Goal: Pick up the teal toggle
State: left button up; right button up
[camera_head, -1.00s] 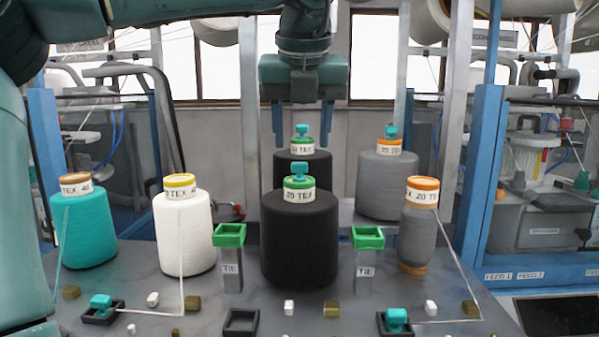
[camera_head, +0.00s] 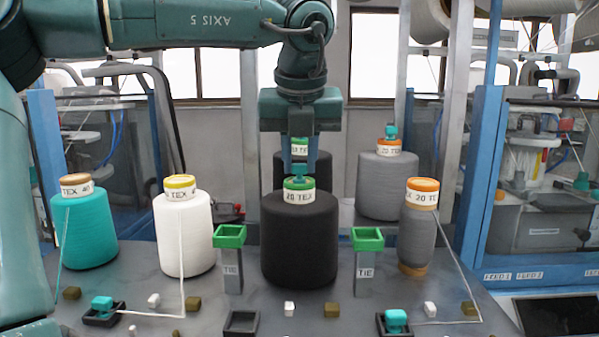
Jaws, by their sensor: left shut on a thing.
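A teal toggle (camera_head: 300,180) sits on the green-ringed top of the front black yarn cone (camera_head: 299,240), labelled 20 TEX. My left gripper (camera_head: 300,172) points straight down over this cone with its fingers closed on the toggle's sides. The fingers partly hide the toggle. Other teal toggles are on the grey cone at the back right (camera_head: 391,131), in the dark tray at the front left (camera_head: 102,304) and in the dark tray at the front right (camera_head: 397,318). My right gripper is not in view.
A black cone (camera_head: 281,172) stands close behind. A white cone (camera_head: 186,233) and a teal cone (camera_head: 83,229) stand left, a thin grey cone (camera_head: 417,240) right. Green-topped TIE posts (camera_head: 230,237) (camera_head: 367,240) flank the front black cone. An empty dark tray (camera_head: 241,323) lies in front.

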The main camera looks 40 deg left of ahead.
aim_at(299, 165)
pick_arm(q)
jog(key=shift+c, duration=0.3)
notch_tip(299, 165, up, 10)
dwell(0.4)
dwell(1.1)
